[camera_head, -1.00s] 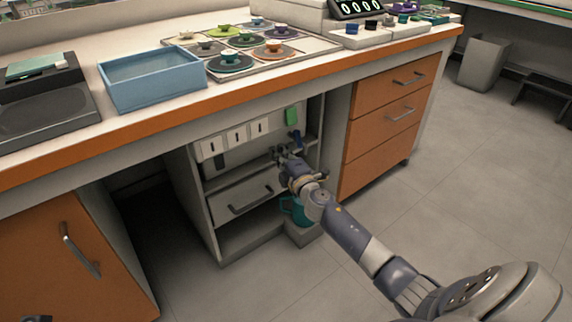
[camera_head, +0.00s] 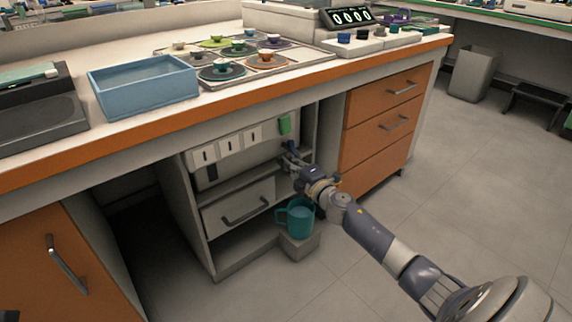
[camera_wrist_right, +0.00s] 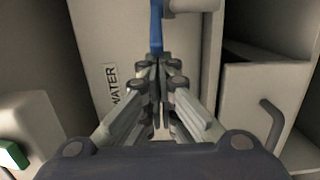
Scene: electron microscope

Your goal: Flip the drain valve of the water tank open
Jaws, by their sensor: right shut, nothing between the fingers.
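The pale water tank (camera_wrist_right: 115,35) with a "WATER" label fills the middle of the right wrist view. The drain valve's blue lever (camera_wrist_right: 157,25) stands upright there, right at the tips of my right gripper (camera_wrist_right: 155,62). Its fingers are shut with nothing between them; whether they touch the lever, I cannot tell. In the head view my right gripper (camera_head: 295,163) reaches into the open cabinet bay, and the lever (camera_head: 291,147) is partly hidden beside it. A teal jug (camera_head: 295,218) stands on a block below. Only a dark bit, perhaps my left gripper, shows at the bottom left edge.
A drawer (camera_head: 238,208) with a handle sits left of the jug. White switch panels (camera_head: 228,145) and a green piece (camera_head: 285,124) are above. The orange drawer unit (camera_head: 380,125) borders the bay on the right.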

